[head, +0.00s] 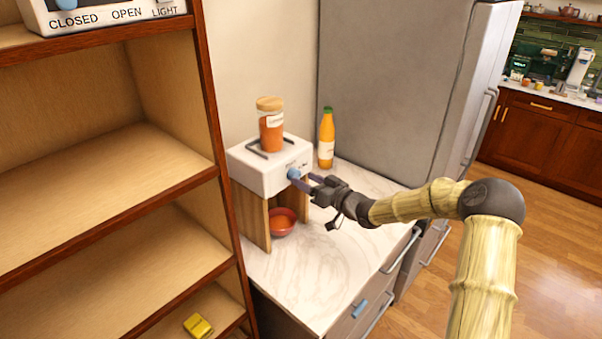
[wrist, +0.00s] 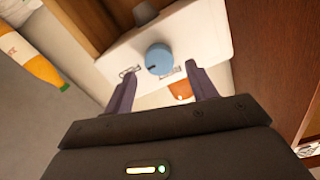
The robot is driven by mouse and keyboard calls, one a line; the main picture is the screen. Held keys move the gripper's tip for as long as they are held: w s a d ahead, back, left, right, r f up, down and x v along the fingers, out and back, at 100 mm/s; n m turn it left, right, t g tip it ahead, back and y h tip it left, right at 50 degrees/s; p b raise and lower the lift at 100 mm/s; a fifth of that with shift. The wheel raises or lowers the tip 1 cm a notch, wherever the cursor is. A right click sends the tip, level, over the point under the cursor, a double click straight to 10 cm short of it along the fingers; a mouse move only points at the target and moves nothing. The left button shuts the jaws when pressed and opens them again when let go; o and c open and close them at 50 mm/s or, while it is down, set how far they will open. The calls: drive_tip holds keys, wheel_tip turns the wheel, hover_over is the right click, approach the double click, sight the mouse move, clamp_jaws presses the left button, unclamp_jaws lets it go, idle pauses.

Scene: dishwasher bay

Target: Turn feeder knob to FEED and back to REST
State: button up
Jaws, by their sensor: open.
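The feeder (head: 262,178) is a white box on wooden legs on the marble counter. Its blue round knob (head: 293,174) is on the front face. The knob also shows in the wrist view (wrist: 159,59), with small labels on either side that I cannot read. The knob's pointer setting cannot be told. My gripper (head: 308,181) is open in front of the knob. In the wrist view the fingers (wrist: 160,76) stand apart on either side of the knob, with no clear contact. A jar of orange contents (head: 271,130) stands on the feeder.
A red bowl (head: 283,222) sits under the feeder. An orange bottle (head: 326,138) stands right of it, near the grey fridge (head: 390,85). A wooden shelf unit (head: 110,170) with a yellow item (head: 198,326) is at left. The counter front (head: 325,285) is clear.

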sight(294, 175)
drive_tip(key=shift+p+x, duration=0.3)
drive_tip(key=shift+x, duration=1.15)
drive_tip(key=c, duration=1)
